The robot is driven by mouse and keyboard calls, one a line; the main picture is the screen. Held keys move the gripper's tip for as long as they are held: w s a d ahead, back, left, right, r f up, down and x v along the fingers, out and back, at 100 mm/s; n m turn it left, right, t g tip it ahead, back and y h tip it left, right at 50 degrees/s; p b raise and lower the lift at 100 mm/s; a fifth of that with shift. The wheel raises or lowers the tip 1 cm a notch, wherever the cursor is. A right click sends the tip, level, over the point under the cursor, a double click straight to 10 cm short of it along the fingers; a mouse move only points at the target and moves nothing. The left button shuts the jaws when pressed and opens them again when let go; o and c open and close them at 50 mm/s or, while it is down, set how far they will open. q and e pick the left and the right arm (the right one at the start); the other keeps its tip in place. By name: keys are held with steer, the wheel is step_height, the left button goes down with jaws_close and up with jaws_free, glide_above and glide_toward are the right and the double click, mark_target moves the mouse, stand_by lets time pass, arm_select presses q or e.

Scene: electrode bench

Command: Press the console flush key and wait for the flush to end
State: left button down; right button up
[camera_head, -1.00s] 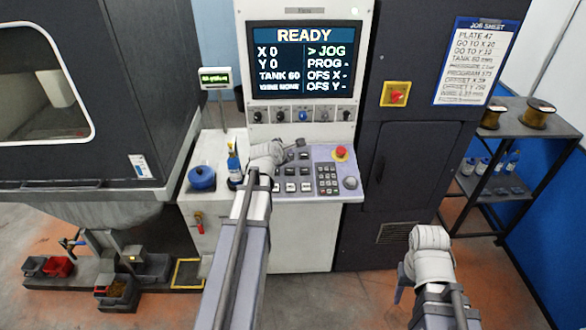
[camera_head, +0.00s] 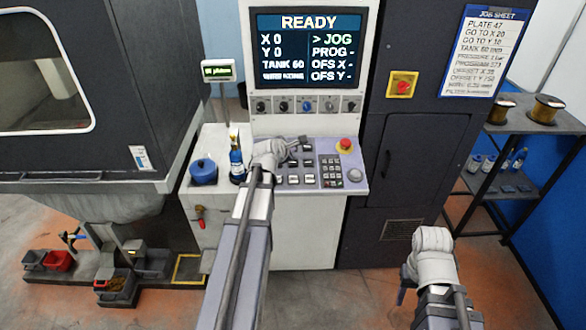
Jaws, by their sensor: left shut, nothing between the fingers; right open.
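The console (camera_head: 352,188) has a sloped panel with several dark keys (camera_head: 308,162) and a keypad (camera_head: 331,173). I cannot read the key labels, so I cannot tell which is the flush key. The screen (camera_head: 307,48) above shows READY, X 0, Y 0, TANK 60 and JOG marked by an arrow. My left gripper (camera_head: 300,143) is shut and empty over the upper left keys; its arm hides part of the panel. I cannot tell if it touches a key. My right gripper (camera_head: 402,294) is open and empty, low in front of the dark cabinet (camera_head: 400,165).
A red stop button (camera_head: 345,145) sits at the panel's upper right. A blue bottle (camera_head: 237,162) and a blue pot (camera_head: 203,171) stand just left of my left gripper. A shelf rack (camera_head: 540,125) with spools is at the right.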

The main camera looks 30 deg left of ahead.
arm_select(q)
steer(key=b, duration=0.4)
glide_above(291, 167)
steer(key=f, duration=0.4)
steer(key=shift+s+d+f, duration=0.1)
steer(key=shift+s+f, duration=0.1)
steer(key=shift+f, duration=0.15)
arm_select(e)
step_height(291, 167, down, 5)
steer(key=shift+r, duration=0.15)
stand_by(0.8)
arm_select(q)
steer(key=shift+f, duration=0.4)
arm_select(e)
steer(key=shift+f, duration=0.4)
arm_select(q)
steer(key=shift+w+f+b, duration=0.1)
steer(key=shift+f+b, duration=0.25)
steer(key=shift+b, duration=0.25)
arm_select(e)
steer(key=shift+f, duration=0.35)
arm_select(q)
steer(key=shift+r, duration=0.15)
arm_select(e)
steer(key=shift+r, duration=0.1)
arm_select(q)
steer(key=shift+r+p, duration=0.7)
steer(key=shift+p, duration=0.15)
arm_select(e)
steer(key=shift+r, duration=0.7)
